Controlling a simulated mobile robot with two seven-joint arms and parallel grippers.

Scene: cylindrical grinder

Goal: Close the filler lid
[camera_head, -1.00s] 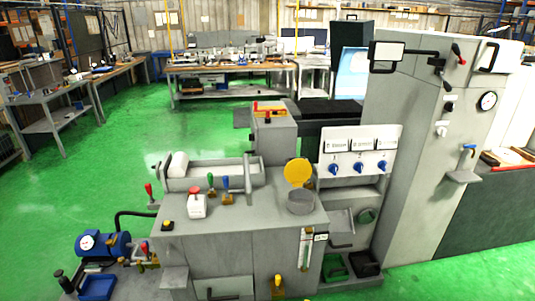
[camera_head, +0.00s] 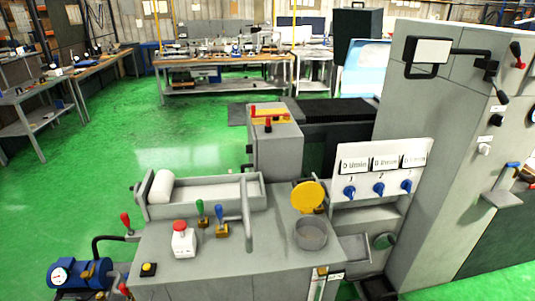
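The filler lid (camera_head: 308,196) is a round yellow disc. It stands open, tilted up at the back of a grey round filler neck (camera_head: 311,233) on the right part of the grey machine top. The neck's mouth is uncovered. Neither of my grippers shows in the head view.
Left of the filler stand a grey upright handle (camera_head: 247,213), blue and green levers (camera_head: 220,221) and a red-topped button box (camera_head: 183,239). A panel with blue knobs (camera_head: 383,172) is behind right. A tall grey cabinet (camera_head: 440,140) with a handle stands at the right.

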